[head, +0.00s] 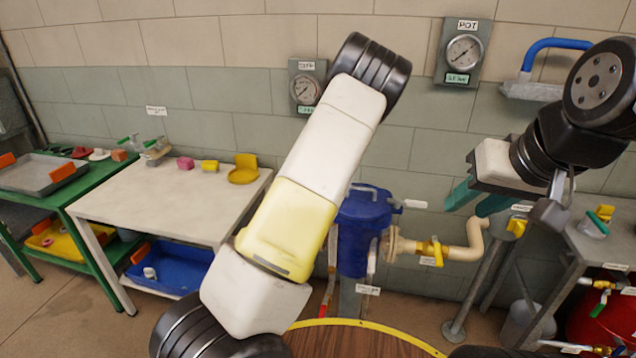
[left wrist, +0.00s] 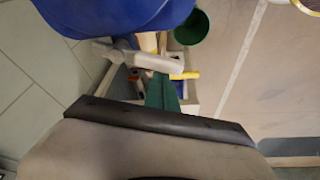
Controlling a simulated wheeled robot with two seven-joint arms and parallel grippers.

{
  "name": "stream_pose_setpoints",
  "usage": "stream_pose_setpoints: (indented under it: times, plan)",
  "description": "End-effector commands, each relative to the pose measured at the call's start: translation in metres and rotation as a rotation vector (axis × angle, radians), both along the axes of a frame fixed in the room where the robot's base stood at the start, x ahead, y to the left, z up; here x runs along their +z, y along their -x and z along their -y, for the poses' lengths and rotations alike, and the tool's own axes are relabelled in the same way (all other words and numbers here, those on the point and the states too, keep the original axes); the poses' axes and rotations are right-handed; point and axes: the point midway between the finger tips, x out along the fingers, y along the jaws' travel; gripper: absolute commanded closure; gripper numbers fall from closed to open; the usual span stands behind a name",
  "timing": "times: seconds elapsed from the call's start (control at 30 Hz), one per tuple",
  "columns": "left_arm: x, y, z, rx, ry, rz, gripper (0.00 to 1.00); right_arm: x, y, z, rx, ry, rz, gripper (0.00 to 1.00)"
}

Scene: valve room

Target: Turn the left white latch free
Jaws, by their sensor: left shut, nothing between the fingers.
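The blue vessel (head: 362,232) stands behind my left arm in the head view. A white latch (head: 412,204) sticks out at its right side. The left side is mostly covered by my left arm, and my left gripper is hidden there. In the left wrist view, a white latch (left wrist: 138,58) lies beside the blue vessel (left wrist: 110,12). My left gripper (left wrist: 162,84) has its green fingers together and empty, with the tips close to this latch; I cannot tell whether they touch. My right gripper (head: 478,202) is open and empty, right of the vessel.
A yellow-handled valve (head: 433,251) sits on a cream pipe right of the vessel. Gauges (head: 306,88) (head: 463,52) hang on the wall. A white table (head: 165,205) with small parts stands left, and a grey bench (head: 600,245) right. A round brown tabletop (head: 365,340) is in front.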

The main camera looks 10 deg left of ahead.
Motion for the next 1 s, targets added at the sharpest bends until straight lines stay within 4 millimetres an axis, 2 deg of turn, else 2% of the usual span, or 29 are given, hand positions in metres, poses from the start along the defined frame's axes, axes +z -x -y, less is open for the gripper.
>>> stream_pose_setpoints:
  times: [0.33,1.0]
  plan:
    - [0.0,0.008,0.015,0.253,-0.001,0.0,1.0,0.0,0.0,0.0,0.0,0.0,0.0,0.64]
    - [0.0,0.011,0.025,0.249,0.003,0.0,1.0,0.0,0.0,0.0,0.0,0.0,0.0,0.64]
